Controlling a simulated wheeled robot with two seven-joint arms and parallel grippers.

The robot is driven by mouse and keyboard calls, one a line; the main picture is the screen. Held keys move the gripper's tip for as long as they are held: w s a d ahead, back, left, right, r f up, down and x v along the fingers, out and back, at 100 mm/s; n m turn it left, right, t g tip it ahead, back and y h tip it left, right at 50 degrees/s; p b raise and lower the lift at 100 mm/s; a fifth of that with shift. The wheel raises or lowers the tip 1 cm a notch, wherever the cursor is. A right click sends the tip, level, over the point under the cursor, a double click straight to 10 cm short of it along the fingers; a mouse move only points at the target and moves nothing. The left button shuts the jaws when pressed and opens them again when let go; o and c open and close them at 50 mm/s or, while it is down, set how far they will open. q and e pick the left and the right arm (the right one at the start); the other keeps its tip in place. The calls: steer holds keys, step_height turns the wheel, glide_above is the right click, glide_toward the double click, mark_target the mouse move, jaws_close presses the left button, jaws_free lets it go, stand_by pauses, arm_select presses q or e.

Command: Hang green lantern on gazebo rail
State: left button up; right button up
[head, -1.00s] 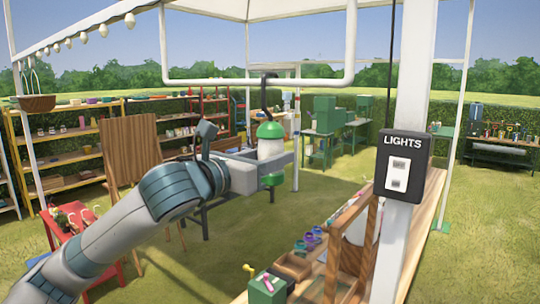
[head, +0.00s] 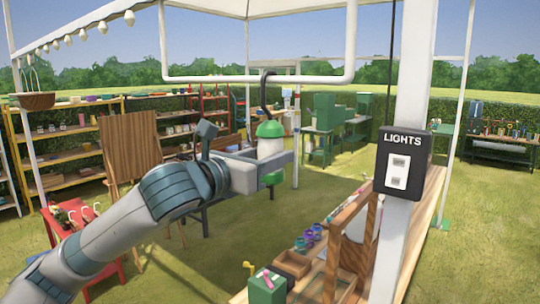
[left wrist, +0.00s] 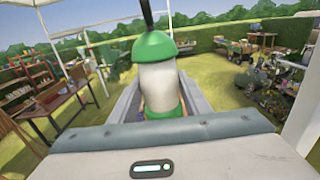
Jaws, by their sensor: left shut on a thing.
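The green lantern (head: 270,147) has a green cap, a white body and a green base, with a dark hook rising from its top. My left gripper (head: 276,160) is shut on the lantern and holds it upright in the air. The lantern also shows between the fingers in the left wrist view (left wrist: 157,80). The white gazebo rail (head: 230,80) runs across above it. The top of the hook overlaps the rail in the head view; I cannot tell whether it touches or bears on it. My right gripper is out of view.
A white post (head: 412,120) with a black LIGHTS switch box (head: 402,162) stands at the right. A wooden bench (head: 428,215) with small pots is below it. A wooden board (head: 128,145) and red table (head: 85,240) are at left. Open grass lies between.

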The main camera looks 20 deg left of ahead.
arm_select(q)
steer(key=shift+f, duration=0.2)
steer(key=o, duration=1.3)
steer(key=shift+o, duration=0.2)
steer(key=shift+s, duration=0.15)
steer(key=f+b+v, duration=0.1)
steer(key=b+v, duration=0.9)
steer(key=v, duration=0.3)
steer(key=shift+s+a, duration=0.15)
steer(key=shift+s, duration=0.2)
stand_by(2.5)
steer(key=shift+f, duration=0.2)
